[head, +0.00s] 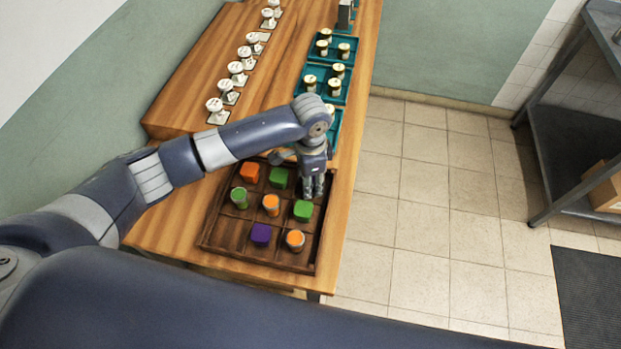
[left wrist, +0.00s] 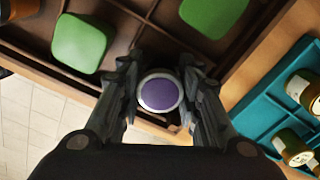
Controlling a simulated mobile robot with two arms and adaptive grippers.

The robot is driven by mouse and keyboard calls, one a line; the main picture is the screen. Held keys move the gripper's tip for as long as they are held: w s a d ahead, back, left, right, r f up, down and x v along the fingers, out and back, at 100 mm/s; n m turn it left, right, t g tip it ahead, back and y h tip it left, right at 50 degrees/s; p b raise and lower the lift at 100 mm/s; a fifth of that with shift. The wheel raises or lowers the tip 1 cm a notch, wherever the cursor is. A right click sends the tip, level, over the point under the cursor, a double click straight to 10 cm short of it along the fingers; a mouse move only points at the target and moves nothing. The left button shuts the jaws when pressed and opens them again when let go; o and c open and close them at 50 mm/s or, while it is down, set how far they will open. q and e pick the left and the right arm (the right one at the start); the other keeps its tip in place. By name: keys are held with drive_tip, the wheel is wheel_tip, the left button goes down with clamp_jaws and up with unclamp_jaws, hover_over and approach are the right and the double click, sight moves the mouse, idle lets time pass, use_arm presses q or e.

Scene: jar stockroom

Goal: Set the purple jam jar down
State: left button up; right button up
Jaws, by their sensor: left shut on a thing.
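The purple jam jar (left wrist: 159,93) shows in the left wrist view as a round purple lid with a silver rim. My left gripper (left wrist: 160,80) is shut on it, one finger on each side. In the head view my left gripper (head: 314,188) points down at the far right corner compartment of the dark wooden tray (head: 212,240), and the jar is hidden there. I cannot tell whether the jar touches the compartment floor. Green blocks (head: 303,210) (head: 279,177) sit in compartments near the gripper. My right gripper is not in view.
The tray also holds an orange block (head: 249,172), a purple block (head: 261,234), a green jar (head: 239,197) and two orange jars (head: 271,204) (head: 295,240). Teal trays (head: 300,94) with jars stand just behind. White-lidded items (head: 236,68) line the table's left.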

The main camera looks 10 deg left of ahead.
use_arm(q)
drive_tip(key=o, duration=1.1)
drive_tip(key=shift+f, duration=0.1)
drive_tip(key=shift+r, duration=0.35)
wheel_tip(320, 180, up, 10)
drive_tip(key=b, duration=0.2)
drive_tip(key=shift+r+b, duration=0.25)
drive_tip(key=shift+b, duration=0.05)
drive_tip(key=shift+r, duration=0.6)
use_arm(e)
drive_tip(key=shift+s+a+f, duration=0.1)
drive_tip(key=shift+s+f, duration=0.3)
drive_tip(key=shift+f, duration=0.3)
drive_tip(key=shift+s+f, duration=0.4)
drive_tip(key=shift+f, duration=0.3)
